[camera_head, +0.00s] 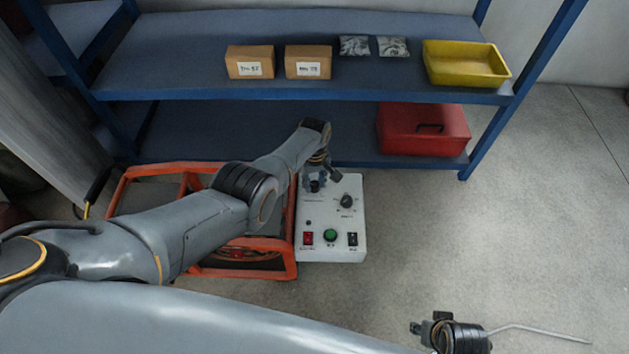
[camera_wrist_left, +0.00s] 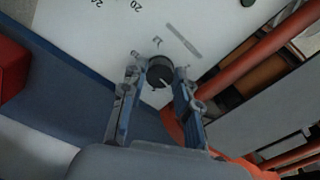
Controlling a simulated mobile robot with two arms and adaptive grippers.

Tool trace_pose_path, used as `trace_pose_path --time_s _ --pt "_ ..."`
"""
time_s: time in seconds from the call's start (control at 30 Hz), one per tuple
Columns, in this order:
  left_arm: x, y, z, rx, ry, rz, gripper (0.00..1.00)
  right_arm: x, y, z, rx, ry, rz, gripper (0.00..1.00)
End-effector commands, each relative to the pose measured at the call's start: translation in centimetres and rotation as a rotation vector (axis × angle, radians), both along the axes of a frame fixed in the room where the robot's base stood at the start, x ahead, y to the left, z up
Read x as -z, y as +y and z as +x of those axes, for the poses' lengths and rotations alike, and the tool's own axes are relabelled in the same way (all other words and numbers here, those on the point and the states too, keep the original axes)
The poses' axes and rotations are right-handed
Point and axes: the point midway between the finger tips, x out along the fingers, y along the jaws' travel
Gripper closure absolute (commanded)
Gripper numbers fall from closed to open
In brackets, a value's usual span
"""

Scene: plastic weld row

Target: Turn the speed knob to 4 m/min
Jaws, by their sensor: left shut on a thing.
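The white control box (camera_head: 345,245) stands on the floor beside the orange frame. My left gripper (camera_head: 316,183) is at the box's upper left knob, with its fingers down. In the left wrist view, a round black knob (camera_wrist_left: 159,71) sits between the tips of my left gripper (camera_wrist_left: 158,76), which is shut on it. A pale mark on the knob points down and right in that view. A second black knob (camera_head: 347,201) sits right of the gripper. My right gripper (camera_head: 432,327) is at the bottom edge; its jaw state is unclear.
The box front has a red switch (camera_head: 307,238), a green button (camera_head: 330,236) and a black switch (camera_head: 352,239). The orange frame (camera_head: 290,262) adjoins the box. A blue shelf (camera_head: 300,95) stands behind. A thin bent rod (camera_head: 540,333) shows beside my right wrist. Floor to the right is clear.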

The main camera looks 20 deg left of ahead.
Motion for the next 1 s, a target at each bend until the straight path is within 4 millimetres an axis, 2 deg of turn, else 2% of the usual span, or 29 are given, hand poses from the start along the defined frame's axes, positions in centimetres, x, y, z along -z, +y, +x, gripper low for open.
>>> trace_pose_path --time_s 0.43,0.47,0.5,0.57,1.0 --pt "-0.05 0.01 0.1 -0.009 -0.003 0.0 1.0 0.0 0.04 0.03 0.0 0.0 0.001 0.6" --pt "-0.06 0.0 0.11 -0.009 -0.003 0.0 0.65 0.01 0.03 0.02 0.0 0.001 0.001 0.6" --pt "-0.06 0.01 0.1 -0.009 -0.003 0.0 0.57 0.01 0.03 0.02 0.0 0.001 0.001 0.6" --pt "-0.06 0.01 0.1 -0.009 -0.003 0.0 0.47 0.01 0.03 0.01 0.0 0.002 0.001 0.6" --pt "-0.36 0.01 0.06 -0.009 -0.001 0.0 0.47 0.03 -0.11 -0.13 0.001 0.004 -0.001 0.6"
